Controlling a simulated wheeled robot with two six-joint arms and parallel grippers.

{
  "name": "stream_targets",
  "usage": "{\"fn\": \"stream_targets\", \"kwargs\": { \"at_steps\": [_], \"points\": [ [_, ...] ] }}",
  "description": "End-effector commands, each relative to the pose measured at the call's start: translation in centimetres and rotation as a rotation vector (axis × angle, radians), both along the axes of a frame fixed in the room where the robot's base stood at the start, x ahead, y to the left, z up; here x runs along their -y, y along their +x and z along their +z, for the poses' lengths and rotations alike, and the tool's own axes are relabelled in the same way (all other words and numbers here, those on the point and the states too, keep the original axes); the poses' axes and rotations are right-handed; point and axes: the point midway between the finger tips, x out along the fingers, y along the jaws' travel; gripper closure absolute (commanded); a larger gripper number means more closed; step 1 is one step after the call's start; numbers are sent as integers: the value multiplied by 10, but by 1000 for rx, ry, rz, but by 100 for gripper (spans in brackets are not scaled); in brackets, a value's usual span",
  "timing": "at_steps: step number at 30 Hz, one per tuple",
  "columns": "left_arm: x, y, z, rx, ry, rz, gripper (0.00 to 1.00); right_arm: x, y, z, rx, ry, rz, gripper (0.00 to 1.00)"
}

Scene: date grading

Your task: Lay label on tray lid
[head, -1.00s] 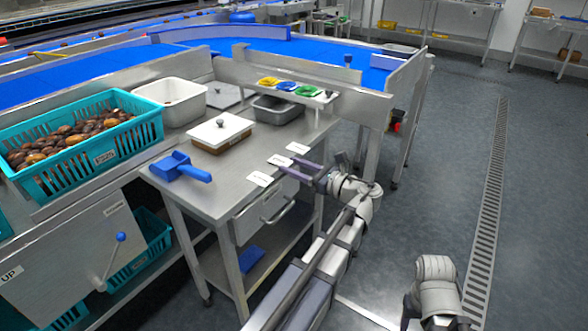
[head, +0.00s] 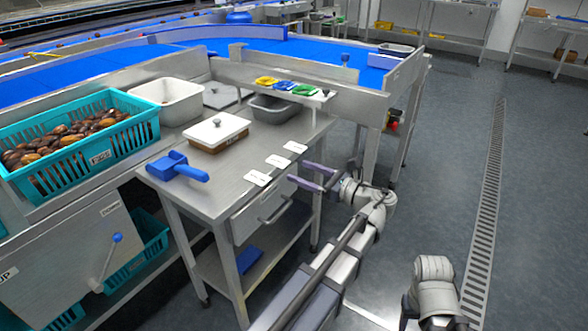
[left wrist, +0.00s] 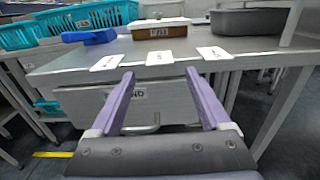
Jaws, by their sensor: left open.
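Three white printed labels lie flat in a row along the table's front edge: a near one (head: 257,178), a middle one (head: 278,161) and a far one (head: 295,147). They also show in the left wrist view, as a left (left wrist: 107,62), a middle (left wrist: 159,58) and a right label (left wrist: 214,53). My right gripper is out of frame.
A blue scoop (head: 178,168) lies left of the tray. A teal crate of dates (head: 150,127), a white bin (head: 180,108) and a grey tub (head: 274,110) stand behind. A drawer handle (head: 270,212) juts out below the table edge.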

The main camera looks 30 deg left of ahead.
Motion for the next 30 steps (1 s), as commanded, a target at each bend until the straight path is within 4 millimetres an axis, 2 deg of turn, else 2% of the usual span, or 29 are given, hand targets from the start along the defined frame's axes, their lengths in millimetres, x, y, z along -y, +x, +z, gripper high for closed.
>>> {"fn": "stream_targets", "kwargs": {
  "at_steps": [3, 7, 17, 20, 23, 26, 30],
  "points": [
    [19, 0, -3, 0, 0, -3, 19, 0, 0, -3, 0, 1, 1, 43],
    [31, -2, -3, 0, 0, -1, 19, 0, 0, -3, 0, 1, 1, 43],
    [37, -3, -3, 0, 0, 0, 19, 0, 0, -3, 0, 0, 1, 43],
    [37, -6, -9, 23, -30, -3, 19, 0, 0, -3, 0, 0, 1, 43],
    [43, -16, -34, 118, -151, -10, 19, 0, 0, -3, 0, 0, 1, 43],
    [61, -34, -78, 290, -374, 15, 19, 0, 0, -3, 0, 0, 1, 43],
    [108, -68, -144, 557, -736, 164, 19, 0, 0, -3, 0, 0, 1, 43]
  ]
}}
